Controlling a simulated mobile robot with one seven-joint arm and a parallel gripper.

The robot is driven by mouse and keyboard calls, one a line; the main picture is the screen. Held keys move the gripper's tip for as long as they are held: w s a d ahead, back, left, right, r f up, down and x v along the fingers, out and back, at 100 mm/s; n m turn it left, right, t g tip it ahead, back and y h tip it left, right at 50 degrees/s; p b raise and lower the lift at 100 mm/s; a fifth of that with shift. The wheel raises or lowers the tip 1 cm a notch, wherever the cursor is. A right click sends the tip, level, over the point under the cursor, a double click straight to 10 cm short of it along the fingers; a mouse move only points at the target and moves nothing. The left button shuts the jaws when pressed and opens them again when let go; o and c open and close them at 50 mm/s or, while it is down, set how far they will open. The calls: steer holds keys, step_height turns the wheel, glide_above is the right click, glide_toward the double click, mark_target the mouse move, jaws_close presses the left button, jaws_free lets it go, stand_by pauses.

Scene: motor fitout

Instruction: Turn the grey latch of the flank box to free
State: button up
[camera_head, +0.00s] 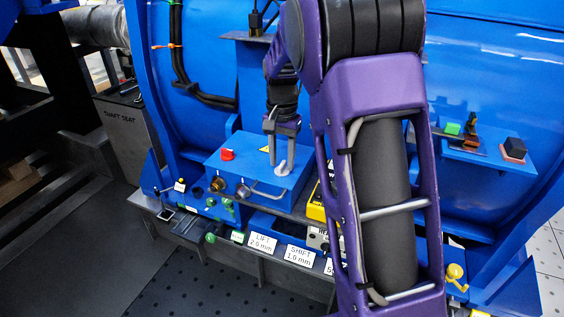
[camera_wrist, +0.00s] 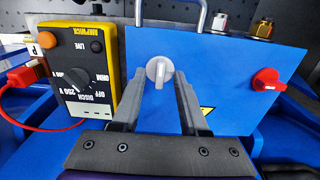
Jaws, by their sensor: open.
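The flank box (camera_head: 245,168) is a blue box on the side of the large blue machine. Its blue face (camera_wrist: 225,95) fills the middle of the wrist view. The grey latch (camera_wrist: 159,72) is a round knob with a raised grip bar, roughly upright in the wrist view. My gripper (camera_wrist: 158,82) is open, with one finger on each side of the latch in that view; gaps show at both sides. Whether the fingers reach to its depth is hard to tell. In the head view my gripper (camera_head: 279,162) points down at the box top, and its fingers partly hide the latch.
A red knob (camera_wrist: 266,80) sits right of the latch in the wrist view. A yellow meter (camera_wrist: 88,70) with a red plug (camera_wrist: 25,77) stands to the left. A metal bar handle (camera_head: 268,195) and fittings line the box's front. A labelled shelf (camera_head: 262,243) lies below.

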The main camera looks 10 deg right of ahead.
steer(key=shift+f, duration=0.25)
jaws_close()
